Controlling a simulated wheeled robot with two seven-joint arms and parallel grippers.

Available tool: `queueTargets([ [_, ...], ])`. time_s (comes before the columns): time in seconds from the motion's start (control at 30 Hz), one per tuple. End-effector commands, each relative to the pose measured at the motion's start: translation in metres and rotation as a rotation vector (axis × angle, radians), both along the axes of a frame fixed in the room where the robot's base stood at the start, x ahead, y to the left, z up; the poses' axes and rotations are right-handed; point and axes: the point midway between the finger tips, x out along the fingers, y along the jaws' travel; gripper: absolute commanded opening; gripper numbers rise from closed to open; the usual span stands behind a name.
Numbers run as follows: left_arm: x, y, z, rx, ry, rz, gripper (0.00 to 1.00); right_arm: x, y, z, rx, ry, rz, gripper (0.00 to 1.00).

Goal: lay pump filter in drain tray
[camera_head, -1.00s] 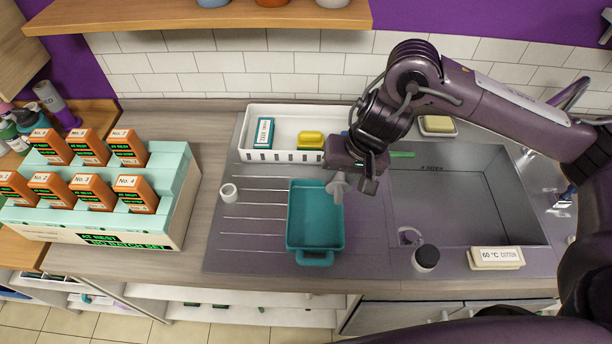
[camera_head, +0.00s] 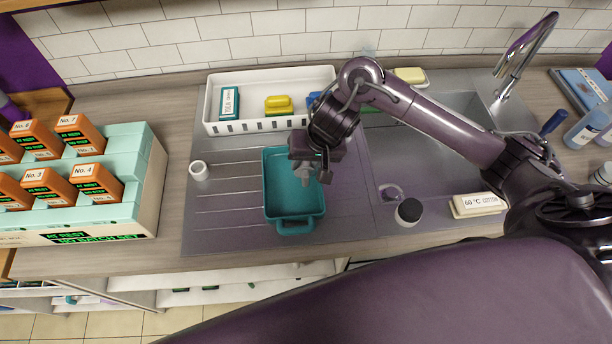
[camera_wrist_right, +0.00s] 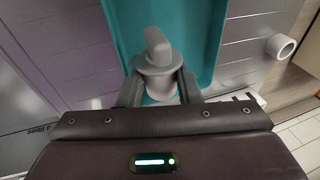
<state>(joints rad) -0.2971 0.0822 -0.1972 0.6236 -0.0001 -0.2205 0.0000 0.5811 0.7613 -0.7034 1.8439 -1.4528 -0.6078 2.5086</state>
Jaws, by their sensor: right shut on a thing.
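The pump filter (camera_head: 304,174) is a small light-grey piece with a knob-like grip. My right gripper (camera_head: 316,165) is shut on it above the right part of the drain tray (camera_head: 294,229), a teal rectangular tray with a front handle. In the right wrist view the filter (camera_wrist_right: 157,50) stands between the two fingers (camera_wrist_right: 160,88), with the teal tray (camera_wrist_right: 208,40) behind it. I cannot tell the exact height of the filter above the tray floor. My left gripper is not in view.
A white basket (camera_head: 225,128) with a box and a yellow item stands behind the tray. A white ring (camera_head: 199,171) is at left. The sink (camera_head: 455,145), a dark-capped bottle (camera_head: 408,211) and a labelled block (camera_head: 478,206) are at right. Orange numbered boxes (camera_head: 42,184) stand far left.

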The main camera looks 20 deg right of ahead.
Motion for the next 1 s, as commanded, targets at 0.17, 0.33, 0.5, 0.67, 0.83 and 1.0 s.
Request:
queueTargets([
  [0.17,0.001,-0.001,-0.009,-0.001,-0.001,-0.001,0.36,-0.001,0.0,-0.018,0.0,0.004,-0.001,0.08],
  [0.33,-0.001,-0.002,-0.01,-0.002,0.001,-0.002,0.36,0.0,0.0,-0.039,0.0,0.003,-0.002,0.08],
  [0.5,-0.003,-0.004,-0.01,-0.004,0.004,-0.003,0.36,0.001,0.0,-0.043,-0.001,-0.002,-0.001,0.08],
  [0.67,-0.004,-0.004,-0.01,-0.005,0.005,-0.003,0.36,0.0,0.0,-0.043,0.0,-0.001,0.0,0.08],
  [0.83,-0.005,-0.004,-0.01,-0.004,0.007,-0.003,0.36,0.0,0.0,-0.045,0.001,-0.001,0.0,0.4],
  [1.0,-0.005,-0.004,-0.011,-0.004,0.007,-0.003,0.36,0.0,0.0,-0.045,0.0,-0.001,0.0,0.4],
])
